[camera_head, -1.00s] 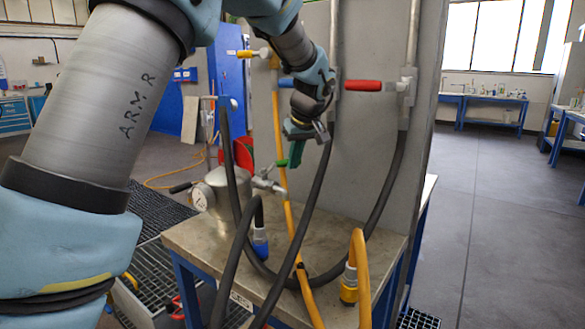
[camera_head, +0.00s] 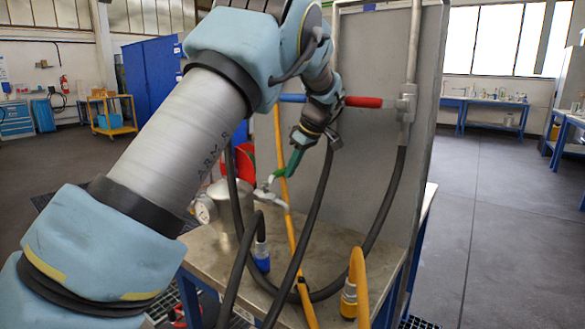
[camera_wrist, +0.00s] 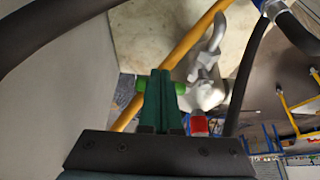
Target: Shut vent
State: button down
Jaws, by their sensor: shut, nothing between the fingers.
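A small valve with a bright green lever (camera_head: 279,175) sits above the bench, beside the pale metal vessel (camera_head: 224,197), which my arm largely hides. My gripper (camera_head: 293,167) is shut, its dark green fingers pointing down at the lever. In the wrist view, the fingers (camera_wrist: 160,75) are together, with nothing between them. The bright green lever (camera_wrist: 139,86) shows just behind them on both sides; I cannot tell whether they touch it. A grey-white fitting (camera_wrist: 208,95) and a red part (camera_wrist: 199,125) lie just right of the fingers.
Black hoses (camera_head: 315,205) and a yellow hose (camera_head: 291,235) hang close around the gripper. A grey panel (camera_head: 375,60) stands behind, with a red-handled valve (camera_head: 363,102). A metal-topped bench (camera_head: 330,247) is below. Open floor (camera_head: 500,220) lies to the right.

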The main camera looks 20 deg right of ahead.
dwell(0.4)
jog(key=b+v, duration=0.1)
jog(key=v, duration=0.7)
jog(key=shift+m+g, duration=0.6)
jog(key=shift+g, duration=0.1)
jog(key=w+a+f, duration=0.1)
jog(key=a, duration=0.2)
jog(key=w+a+f, duration=0.1)
jog(key=a, duration=0.3)
jog(key=w+a+f, duration=0.1)
jog(key=a, duration=0.3)
jog(key=shift+w+f, duration=0.2)
jog(key=shift+w, duration=0.05)
jog(key=s+a+f+m+g+h+p, duration=0.1)
jog(key=s+a+f, duration=0.2)
jog(key=a, duration=0.5)
jog(key=s+a+f+m+h, duration=0.1)
jog(key=s+a+f+m, duration=0.1)
jog(key=a, duration=0.5)
jog(key=s+a+f+m+g+p, duration=0.1)
jog(key=s+a+f, duration=0.2)
jog(key=a, duration=0.5)
jog(key=s+a+f+m, duration=0.2)
jog(key=s+a+f, duration=0.1)
jog(key=s+a, duration=0.5)
jog(key=s, duration=0.2)
jog(key=shift+s+t+h, duration=0.3)
jog(key=shift+s+h, duration=0.1)
jog(key=shift+f, duration=0.1)
